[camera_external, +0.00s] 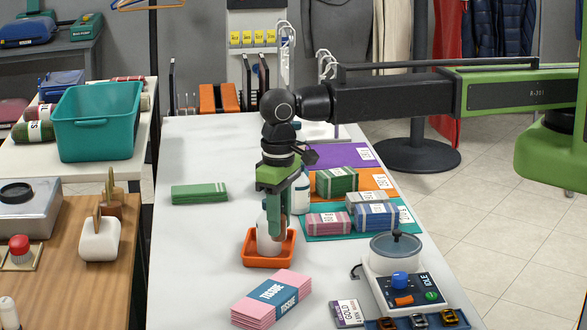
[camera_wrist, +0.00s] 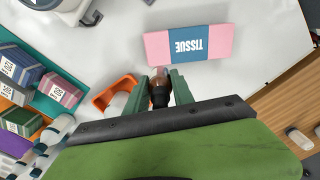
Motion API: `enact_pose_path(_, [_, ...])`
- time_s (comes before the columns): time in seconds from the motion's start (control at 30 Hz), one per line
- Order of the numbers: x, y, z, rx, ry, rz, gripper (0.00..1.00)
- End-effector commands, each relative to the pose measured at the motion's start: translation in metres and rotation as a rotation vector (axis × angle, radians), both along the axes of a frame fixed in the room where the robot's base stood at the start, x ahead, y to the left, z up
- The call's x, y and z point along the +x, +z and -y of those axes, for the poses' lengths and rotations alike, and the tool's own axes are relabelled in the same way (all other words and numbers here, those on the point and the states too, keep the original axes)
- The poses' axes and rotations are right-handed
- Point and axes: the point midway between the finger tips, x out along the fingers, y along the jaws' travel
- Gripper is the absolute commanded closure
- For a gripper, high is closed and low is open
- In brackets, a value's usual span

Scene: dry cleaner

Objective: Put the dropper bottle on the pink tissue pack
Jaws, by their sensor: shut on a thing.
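The dropper bottle (camera_external: 264,236) looks white in the external view. In the wrist view its brown and dark top (camera_wrist: 160,90) shows between my fingers. My gripper (camera_external: 275,228) points down and is shut on it. The bottle is upright in line with the orange tray (camera_external: 268,262); I cannot tell whether it touches the tray. The pink tissue pack (camera_external: 272,298), with a blue TISSUE band, lies flat on the white table in front of the tray. It also shows in the wrist view (camera_wrist: 189,44), beyond my fingertips, with its top bare.
Another white bottle (camera_external: 301,191) stands close behind my gripper. Banded bundles lie on coloured mats (camera_external: 335,228) to the right. A GOLD card pack (camera_external: 347,313) and a device with a pot (camera_external: 400,285) are right of the tissue pack.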

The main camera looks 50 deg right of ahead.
Motion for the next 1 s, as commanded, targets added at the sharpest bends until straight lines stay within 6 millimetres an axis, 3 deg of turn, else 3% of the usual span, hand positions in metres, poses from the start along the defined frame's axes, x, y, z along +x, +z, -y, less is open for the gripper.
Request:
enact_pose_path(0.03, [-0.005, -0.018, -0.016, 0.000, 0.003, 0.000, 1.00])
enact_pose_path(0.1, [-0.013, -0.029, -0.032, 0.000, 0.002, 0.000, 1.00])
enact_pose_path(0.3, [-0.030, -0.046, -0.063, 0.000, -0.001, 0.000, 1.00])
enact_pose_path(0.53, [-0.033, -0.048, -0.066, 0.000, -0.002, 0.000, 1.00])
enact_pose_path(0.8, [-0.032, -0.089, -0.066, 0.000, -0.002, 0.000, 1.00])
enact_pose_path(1.0, [-0.032, -0.085, -0.066, 0.000, -0.002, 0.000, 1.00])
